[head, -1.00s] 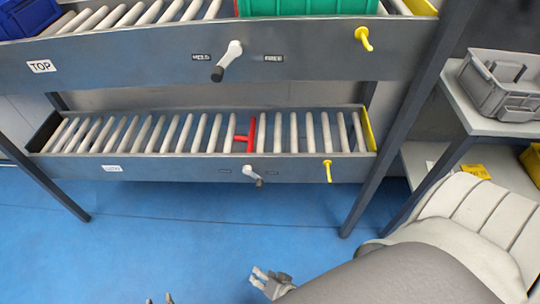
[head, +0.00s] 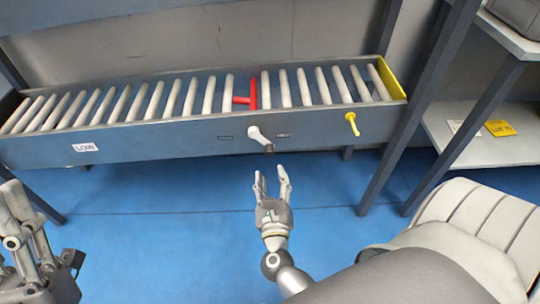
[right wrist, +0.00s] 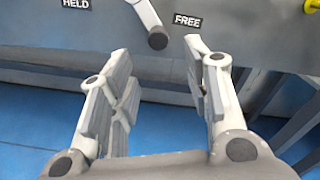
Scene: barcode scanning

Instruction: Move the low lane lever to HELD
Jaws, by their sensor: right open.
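The low lane lever (head: 258,135) is a white arm with a dark knob on the front rail of the lower lane. It slants down and to the right, towards the FREE label (right wrist: 187,21); the HELD label (right wrist: 76,4) is on its left. In the right wrist view the lever's knob (right wrist: 158,40) hangs beyond and between my fingertips, apart from them. My right gripper (head: 272,175) is open and empty, just below the lever. My left gripper (head: 12,190) is partly cut off at the left edge; its opening is unclear.
The lower roller lane (head: 180,138) carries a LOW label (head: 85,147) and a red stop piece (head: 250,95) among its rollers. A yellow peg (head: 351,123) sticks out right of the lever. Dark posts and a shelf (head: 475,150) stand at the right. The blue floor is clear.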

